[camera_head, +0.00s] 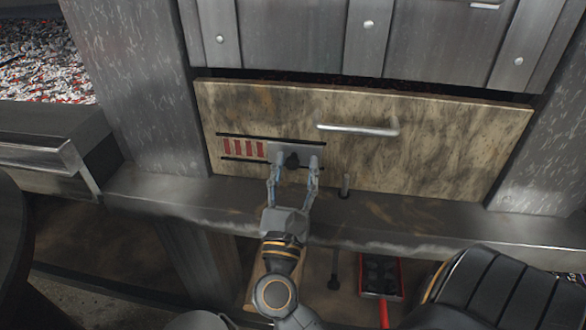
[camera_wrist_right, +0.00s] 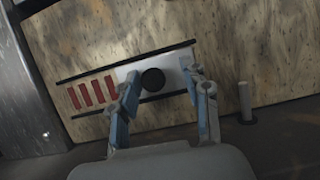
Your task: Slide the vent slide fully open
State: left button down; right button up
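The vent slide is a light grey plate (camera_head: 308,150) with a round black knob (camera_head: 292,160), set between two dark rails on a worn wooden drawer front (camera_head: 440,150). Red vent slots (camera_head: 244,148) show uncovered to the left of the plate. My right gripper (camera_head: 293,172) is at the plate with its fingers apart, one on each side of the knob. In the right wrist view the knob (camera_wrist_right: 153,79) lies between the fingertips, with gaps visible on both sides. My left gripper is not in view.
A metal bar handle (camera_head: 358,129) is on the drawer front, right of the slide. A short upright peg (camera_head: 345,186) stands on the metal ledge (camera_head: 400,220) below. A red tray (camera_head: 381,275) lies lower down. A metal post stands at the left.

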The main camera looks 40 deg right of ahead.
jog(key=shift+a, duration=0.1)
jog(key=shift+a+f, duration=0.1)
jog(key=shift+a, duration=0.05)
jog(key=v, duration=1.1)
jog(key=shift+s+a, duration=0.2)
jog(key=shift+s, duration=0.1)
jog(key=shift+f, duration=0.1)
